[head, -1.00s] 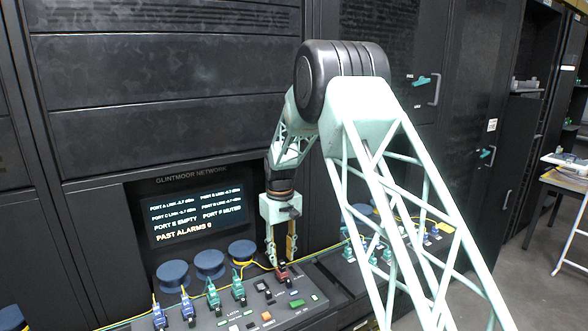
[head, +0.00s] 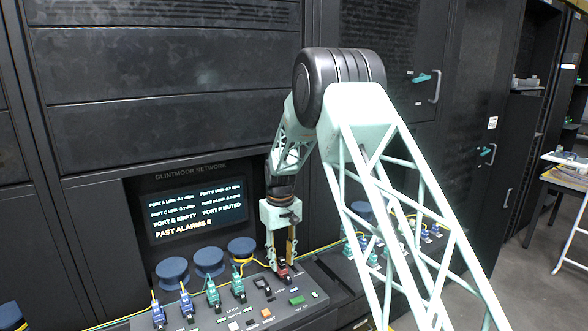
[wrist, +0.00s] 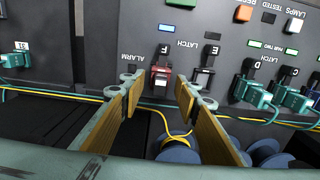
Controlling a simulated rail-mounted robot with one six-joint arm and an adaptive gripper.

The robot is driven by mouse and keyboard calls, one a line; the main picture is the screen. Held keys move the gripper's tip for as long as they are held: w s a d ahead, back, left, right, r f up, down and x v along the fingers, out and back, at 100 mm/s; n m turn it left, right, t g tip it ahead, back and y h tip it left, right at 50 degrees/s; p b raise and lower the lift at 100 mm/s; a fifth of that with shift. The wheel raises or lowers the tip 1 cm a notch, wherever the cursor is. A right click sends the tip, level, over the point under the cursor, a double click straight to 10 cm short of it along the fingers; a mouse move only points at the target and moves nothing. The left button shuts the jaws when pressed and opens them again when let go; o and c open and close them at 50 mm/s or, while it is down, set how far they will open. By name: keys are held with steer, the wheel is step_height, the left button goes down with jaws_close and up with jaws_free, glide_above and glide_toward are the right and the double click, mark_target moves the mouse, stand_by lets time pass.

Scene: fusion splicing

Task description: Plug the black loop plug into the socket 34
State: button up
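I cannot make out a black loop plug for certain, and no socket label 34 is legible. My gripper (head: 281,262) is open over the sloping port panel (head: 240,313). In the wrist view, its two fingers (wrist: 160,90) stand apart with nothing held between them. A red plug (wrist: 161,76) sits in port F, just beyond the fingertips and between them in the picture. It also shows below the gripper in the head view (head: 284,272). A small black piece (wrist: 204,76) is at port E, right of the red plug in the wrist view.
Green plugs (wrist: 258,94) with cables sit in neighbouring ports. A yellow fibre (wrist: 90,96) runs along the panel edge close to the fingers. Blue spools (head: 209,263) stand behind the panel. The screen (head: 197,211) reads port E empty, port F muted, past alarms 0.

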mark_target(282, 258)
steer(key=shift+c, duration=0.2)
stand_by(0.6)
jaws_close()
steer(key=shift+r+p, duration=1.35)
steer(key=shift+r, duration=1.65)
steer(key=shift+d, duration=0.15)
